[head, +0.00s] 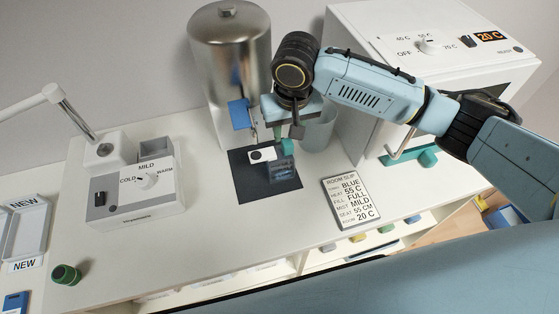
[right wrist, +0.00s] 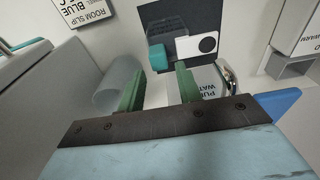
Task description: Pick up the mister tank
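The mister tank (head: 284,174) looks like a small clear, dark-tinted box on a dark mat (head: 258,194). A white piece with a black disc (head: 262,155) and a teal block (head: 288,147) are at it. In the right wrist view the teal block (right wrist: 157,57) is just beyond and between the green fingertips, with the white piece (right wrist: 208,43) to its right. My right gripper (right wrist: 158,70) is open and empty, and in the head view it hangs close above the tank. Its fingertips are partly hidden there. My left gripper is not in view.
A steel water dispenser (head: 230,50) stands behind the mat, its tap (right wrist: 229,76) near my right gripper. A translucent cylinder (head: 318,133) is beside it. A room slip (head: 347,200) lies right, a dial box (head: 135,190) left, a white cabinet (head: 500,75) back right.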

